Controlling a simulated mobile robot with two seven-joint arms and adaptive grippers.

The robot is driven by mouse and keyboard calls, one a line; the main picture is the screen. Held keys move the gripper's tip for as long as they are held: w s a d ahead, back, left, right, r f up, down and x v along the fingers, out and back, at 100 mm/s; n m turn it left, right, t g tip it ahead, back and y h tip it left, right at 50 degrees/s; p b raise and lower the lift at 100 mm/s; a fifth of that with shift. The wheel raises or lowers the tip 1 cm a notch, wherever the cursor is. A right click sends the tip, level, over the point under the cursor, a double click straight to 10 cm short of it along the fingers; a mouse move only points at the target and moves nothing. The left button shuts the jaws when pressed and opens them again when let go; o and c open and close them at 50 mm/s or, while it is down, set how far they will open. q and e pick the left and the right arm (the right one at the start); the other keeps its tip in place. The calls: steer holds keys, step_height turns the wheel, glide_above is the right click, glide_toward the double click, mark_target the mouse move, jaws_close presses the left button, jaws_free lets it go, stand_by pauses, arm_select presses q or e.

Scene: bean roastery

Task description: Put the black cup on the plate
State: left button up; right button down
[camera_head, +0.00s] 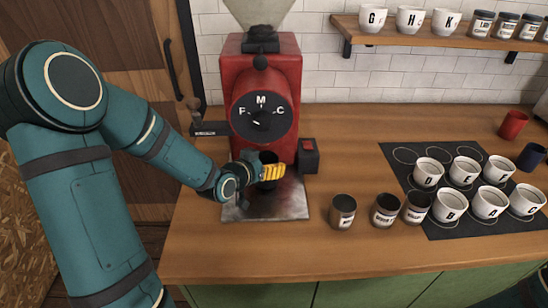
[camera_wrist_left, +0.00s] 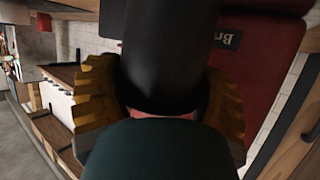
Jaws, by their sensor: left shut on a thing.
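My left gripper (camera_head: 270,172), with yellow fingers, is shut on the black cup (camera_head: 266,186) in front of the red grinder. The fingers and wrist hide part of the cup in the head view. In the left wrist view the black cup (camera_wrist_left: 170,50) fills the space between the yellow fingers of the left gripper (camera_wrist_left: 160,105). The grey metal plate (camera_head: 285,207) lies at the grinder's foot, below the held cup. I cannot tell whether the cup's bottom touches it. My right gripper is not in view.
The red grinder (camera_head: 284,60) stands directly behind the cup. Three dark labelled tins (camera_head: 343,213) stand right of the plate. A black mat (camera_head: 399,157) with several white lettered cups lies further right. The counter front (camera_head: 330,262) is clear.

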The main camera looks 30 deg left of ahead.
arm_select(q)
steer(key=shift+f, duration=0.6)
steer(key=shift+s+r, duration=0.2)
steer(key=shift+s, duration=0.2)
steer(key=shift+f, duration=0.15)
steer(key=o, duration=1.2)
steer(key=shift+w, duration=0.1)
